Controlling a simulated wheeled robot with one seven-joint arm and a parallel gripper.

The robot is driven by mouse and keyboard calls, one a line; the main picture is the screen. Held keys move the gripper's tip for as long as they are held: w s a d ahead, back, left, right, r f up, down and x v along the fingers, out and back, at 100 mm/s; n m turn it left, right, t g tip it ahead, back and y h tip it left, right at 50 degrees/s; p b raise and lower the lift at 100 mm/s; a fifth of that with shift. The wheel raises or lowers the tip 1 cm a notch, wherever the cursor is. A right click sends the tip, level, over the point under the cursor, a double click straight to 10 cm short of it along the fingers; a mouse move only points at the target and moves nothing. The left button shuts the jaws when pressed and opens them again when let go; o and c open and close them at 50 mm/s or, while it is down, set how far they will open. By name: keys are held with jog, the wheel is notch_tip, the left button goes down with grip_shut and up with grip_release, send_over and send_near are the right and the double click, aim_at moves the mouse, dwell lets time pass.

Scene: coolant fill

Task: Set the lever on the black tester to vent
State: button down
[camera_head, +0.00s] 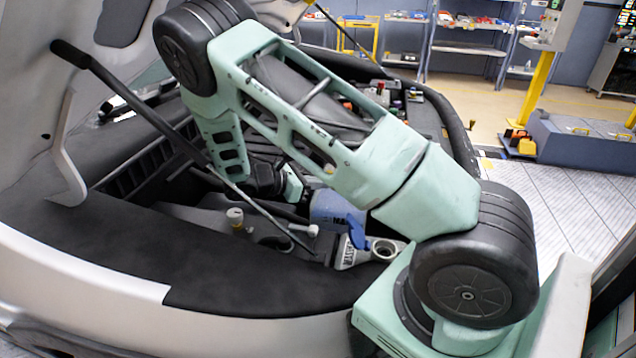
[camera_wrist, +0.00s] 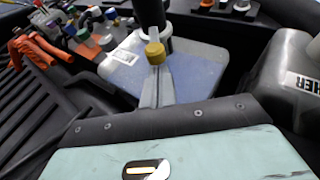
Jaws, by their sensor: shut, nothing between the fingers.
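In the wrist view, my gripper (camera_wrist: 157,88) shows as narrow grey fingers pressed together, with nothing between them. Just beyond the fingertips is a yellow knob (camera_wrist: 154,52) with a grey bar (camera_wrist: 152,15) rising from it. A black upright body (camera_wrist: 164,44) stands right behind the bar; it may be the tester, with the bar and knob as its lever. I cannot tell whether the fingers touch the knob, nor which setting the lever is at. In the head view my arm hides the gripper and most of this spot.
A grey-blue box top (camera_wrist: 195,72) lies under the fingers. Several coloured caps (camera_wrist: 88,38) and orange clamps (camera_wrist: 35,50) are at left. A black labelled tank (camera_wrist: 290,85) is at right.

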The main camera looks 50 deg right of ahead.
jog(key=shift+r+p, duration=0.25)
jog(key=shift+p, duration=0.05)
